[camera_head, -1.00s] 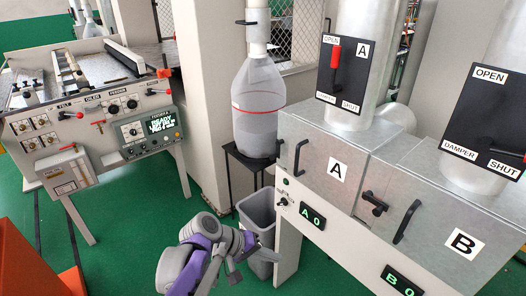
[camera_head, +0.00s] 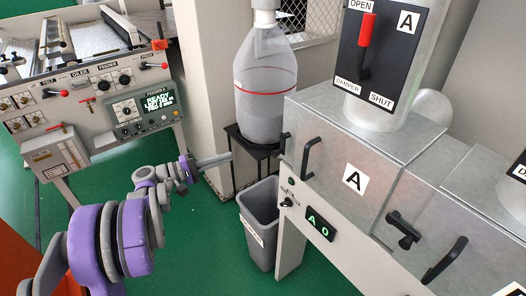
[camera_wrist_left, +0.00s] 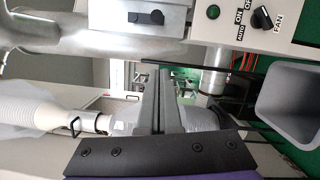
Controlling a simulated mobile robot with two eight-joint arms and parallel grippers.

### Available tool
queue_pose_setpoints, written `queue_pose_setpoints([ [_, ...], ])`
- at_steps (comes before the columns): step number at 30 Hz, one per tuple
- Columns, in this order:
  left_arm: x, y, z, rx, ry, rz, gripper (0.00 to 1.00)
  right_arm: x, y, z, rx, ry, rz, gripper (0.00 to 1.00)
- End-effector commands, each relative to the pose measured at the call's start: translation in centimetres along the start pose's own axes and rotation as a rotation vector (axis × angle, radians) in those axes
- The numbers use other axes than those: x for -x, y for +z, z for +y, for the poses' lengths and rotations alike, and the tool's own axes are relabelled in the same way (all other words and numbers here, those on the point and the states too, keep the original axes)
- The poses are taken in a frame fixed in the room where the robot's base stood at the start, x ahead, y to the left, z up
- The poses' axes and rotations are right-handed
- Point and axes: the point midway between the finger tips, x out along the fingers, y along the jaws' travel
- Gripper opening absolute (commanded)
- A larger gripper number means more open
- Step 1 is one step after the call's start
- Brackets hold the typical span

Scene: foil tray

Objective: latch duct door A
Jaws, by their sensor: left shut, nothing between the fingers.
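Duct door A (camera_head: 330,162) is the galvanized panel with the white A label, and it looks flush with its box. It has a black bar handle (camera_head: 309,158). A small black latch (camera_head: 284,143) sits at the left edge of the box; I cannot tell from the head view whether it is engaged. A black latch lever (camera_wrist_left: 148,17) on a metal face shows at the top of the left wrist view. My left gripper (camera_head: 222,159) is shut and empty, left of the box and apart from it. Its closed fingers (camera_wrist_left: 155,95) fill the middle of the wrist view.
A grey bin (camera_head: 262,222) stands below the box. A fan knob (camera_wrist_left: 262,18) is on the white panel. Damper A's red-handled lever (camera_head: 365,45) is above. A console (camera_head: 110,90) stands left.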

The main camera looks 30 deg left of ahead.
Motion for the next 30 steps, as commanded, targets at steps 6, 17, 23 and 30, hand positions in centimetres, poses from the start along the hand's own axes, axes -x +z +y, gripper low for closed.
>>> queue_pose_setpoints([
  [6,-0.3,0.0,0.0,0.000,-0.001,0.000,0.00,0.0,0.0,0.0,0.000,0.000,0.000,0.50],
  [17,-6.2,0.1,0.0,0.000,-0.002,-0.004,0.00,0.5,-0.4,0.0,0.000,0.000,0.002,0.50],
  [23,-10.4,0.1,0.0,0.001,-0.002,-0.004,0.00,0.8,-0.6,0.0,0.000,0.000,0.004,0.50],
  [30,-10.9,3.3,0.0,-0.001,-0.002,0.000,0.00,1.1,-0.8,0.0,0.000,0.000,0.005,0.50],
])
